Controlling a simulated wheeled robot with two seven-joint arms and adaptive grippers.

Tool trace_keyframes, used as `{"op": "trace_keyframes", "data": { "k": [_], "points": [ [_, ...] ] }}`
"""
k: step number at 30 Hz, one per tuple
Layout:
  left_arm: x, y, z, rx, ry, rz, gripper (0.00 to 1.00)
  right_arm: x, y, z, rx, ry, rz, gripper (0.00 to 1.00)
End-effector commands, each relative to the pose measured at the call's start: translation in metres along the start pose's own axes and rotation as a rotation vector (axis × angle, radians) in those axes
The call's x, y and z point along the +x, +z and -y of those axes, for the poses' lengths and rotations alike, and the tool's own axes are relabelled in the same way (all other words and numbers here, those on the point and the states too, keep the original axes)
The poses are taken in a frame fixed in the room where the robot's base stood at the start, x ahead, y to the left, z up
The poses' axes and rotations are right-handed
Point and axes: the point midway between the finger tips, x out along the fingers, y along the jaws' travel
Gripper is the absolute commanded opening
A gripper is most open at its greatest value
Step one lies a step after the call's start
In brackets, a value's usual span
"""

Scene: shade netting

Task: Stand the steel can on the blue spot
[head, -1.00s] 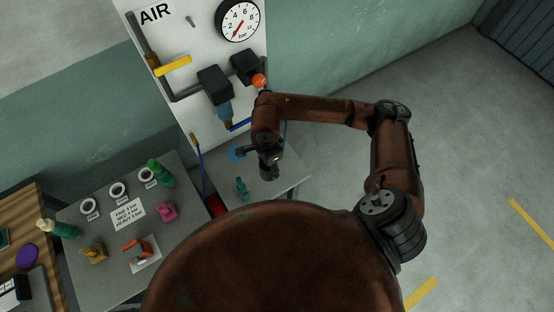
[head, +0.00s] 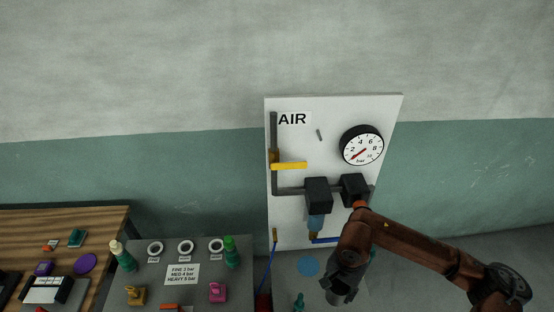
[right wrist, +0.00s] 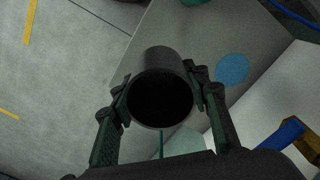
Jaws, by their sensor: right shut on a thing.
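The steel can (head: 341,294), dark grey, is in my right gripper (head: 347,280), right of the blue spot in the head view. In the right wrist view the can (right wrist: 163,62) sits between the two fingers of the gripper (right wrist: 160,96), its dark open end facing the camera. The blue spot (head: 309,266) is a flat round mark on the grey bench top; it also shows in the right wrist view (right wrist: 232,70), beside the can and apart from it. I cannot tell whether the can's base touches the bench. My left gripper is not in view.
A white AIR panel (head: 290,220) with pipes, a blue-ended hose and a gauge (head: 361,146) stands behind the spot. A small teal thing (head: 298,302) is in front of the spot. A grey table (head: 150,285) with bottles and rings stands at left.

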Motion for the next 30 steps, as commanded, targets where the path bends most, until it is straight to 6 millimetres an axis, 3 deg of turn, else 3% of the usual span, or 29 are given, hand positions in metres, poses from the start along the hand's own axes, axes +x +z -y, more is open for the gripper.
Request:
{"op": "trace_keyframes", "data": {
  "k": [6,12,18,30],
  "points": [
    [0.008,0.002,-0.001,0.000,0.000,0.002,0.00,-0.010,-0.020,-0.004,-0.361,-0.002,-0.002,0.17],
    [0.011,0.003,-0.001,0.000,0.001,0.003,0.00,-0.018,-0.030,-0.006,-0.588,-0.008,-0.002,0.17],
    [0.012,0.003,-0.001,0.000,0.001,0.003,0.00,-0.022,-0.033,-0.007,-0.671,-0.008,-0.003,0.17],
    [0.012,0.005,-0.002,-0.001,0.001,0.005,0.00,-0.021,-0.033,-0.007,-0.674,-0.010,-0.001,0.17]
  ]
}}
